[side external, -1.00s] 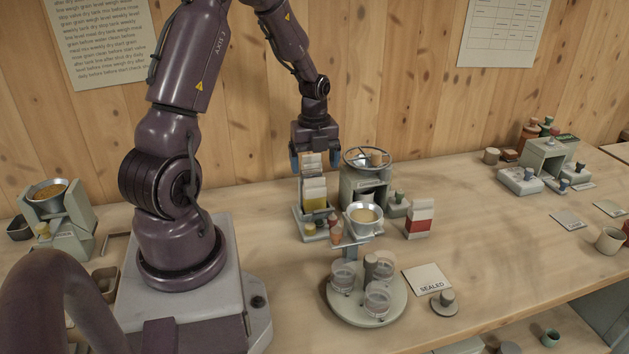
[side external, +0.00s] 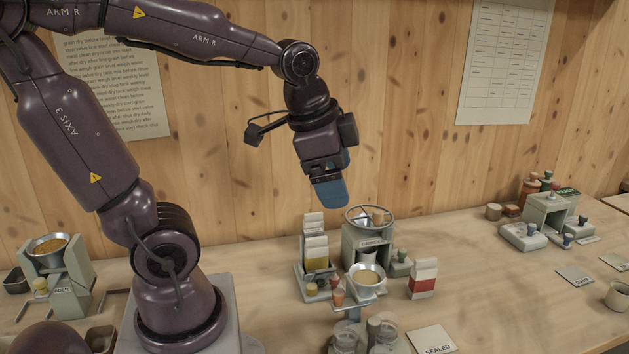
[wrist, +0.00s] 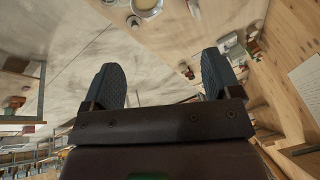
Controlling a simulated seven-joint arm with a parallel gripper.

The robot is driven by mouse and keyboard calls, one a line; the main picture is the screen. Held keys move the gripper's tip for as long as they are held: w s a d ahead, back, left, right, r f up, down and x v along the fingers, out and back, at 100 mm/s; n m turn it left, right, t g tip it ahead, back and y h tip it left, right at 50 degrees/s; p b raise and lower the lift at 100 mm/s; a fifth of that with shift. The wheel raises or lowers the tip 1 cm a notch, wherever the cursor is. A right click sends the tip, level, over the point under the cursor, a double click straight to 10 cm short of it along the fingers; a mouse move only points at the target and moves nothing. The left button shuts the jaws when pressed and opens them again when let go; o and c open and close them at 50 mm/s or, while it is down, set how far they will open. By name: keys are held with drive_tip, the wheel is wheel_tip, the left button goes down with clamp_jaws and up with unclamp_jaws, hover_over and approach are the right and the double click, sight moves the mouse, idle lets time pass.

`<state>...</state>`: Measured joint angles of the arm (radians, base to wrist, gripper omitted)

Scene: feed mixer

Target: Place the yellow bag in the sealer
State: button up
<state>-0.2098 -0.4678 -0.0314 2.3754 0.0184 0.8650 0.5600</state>
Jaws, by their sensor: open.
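A white bag with a yellow lower part (side external: 318,261) stands in the small grey rack of bags (side external: 300,283) in the side view. Paler bags stand behind it. My gripper (side external: 331,190) is up in the air above the rack and the mixer, apart from both, with its blue fingers tilted. In the wrist view its two dark fingers (wrist: 162,75) are spread with nothing between them. A grey bench machine (side external: 548,212) with a small green sign stands at the right back.
A mixer with a round wheel (side external: 370,215) and a metal bowl (side external: 366,277) stands right beside the rack. A red-and-white bag (side external: 422,279) stands to its right. A card reading SEALED (side external: 432,341) lies in front. The table between the red-and-white bag and the machine is mostly clear.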

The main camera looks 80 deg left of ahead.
drive_tip(key=s+d+r+n+t+h, duration=0.1)
drive_tip(key=s+d+n, duration=0.3)
drive_tip(key=shift+s+d+r+t, duration=0.15)
drive_tip(key=shift+d+t, duration=0.15)
idle(1.7)
